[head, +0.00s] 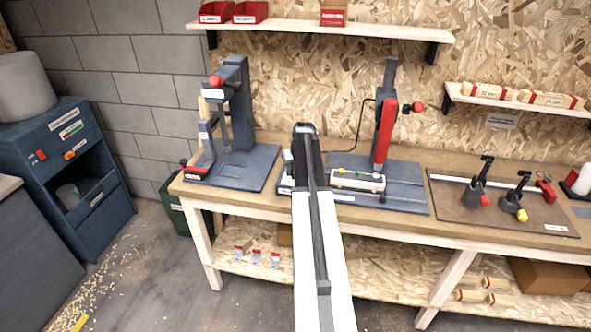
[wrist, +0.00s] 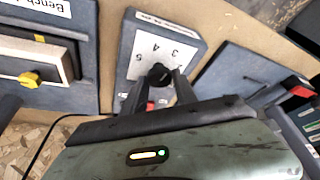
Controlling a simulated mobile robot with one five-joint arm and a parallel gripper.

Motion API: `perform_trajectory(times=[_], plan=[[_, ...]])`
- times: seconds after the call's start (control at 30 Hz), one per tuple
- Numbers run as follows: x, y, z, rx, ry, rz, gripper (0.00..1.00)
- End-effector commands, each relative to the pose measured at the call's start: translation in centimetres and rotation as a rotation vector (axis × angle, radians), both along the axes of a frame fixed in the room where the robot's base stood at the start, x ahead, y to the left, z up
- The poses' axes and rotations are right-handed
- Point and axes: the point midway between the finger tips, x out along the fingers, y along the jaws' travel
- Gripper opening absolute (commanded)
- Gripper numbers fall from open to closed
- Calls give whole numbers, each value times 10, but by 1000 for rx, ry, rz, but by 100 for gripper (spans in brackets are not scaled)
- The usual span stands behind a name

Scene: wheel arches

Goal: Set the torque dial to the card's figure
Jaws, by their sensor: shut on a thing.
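In the wrist view the torque dial is a black knob (wrist: 158,75) on a white numbered face (wrist: 160,50), set in a grey-blue box (wrist: 137,30). Several digits show on the face, 3 and 4 among them; I cannot tell which figure the knob points at. My gripper (wrist: 159,88) is shut on the knob, one finger on each side. In the head view my arm covers the dial and my gripper's fingertips. A small pale card (head: 502,119) is on the wall under the right shelf; its writing is too small to read.
A machine with a red knob (head: 216,81) stands left of my arm. A machine with a red-fronted column (head: 384,135) stands close on the right. Farther right a board (head: 500,215) holds two black-handled clamps. The workbench's front edge (head: 400,239) runs below.

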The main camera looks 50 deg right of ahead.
Motion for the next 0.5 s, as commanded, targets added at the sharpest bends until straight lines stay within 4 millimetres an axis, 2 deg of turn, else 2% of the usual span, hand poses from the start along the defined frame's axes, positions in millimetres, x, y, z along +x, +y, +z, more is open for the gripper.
perform_trajectory(times=[0.5], plan=[[4, 6, 0, 3, 2, -484, 0]])
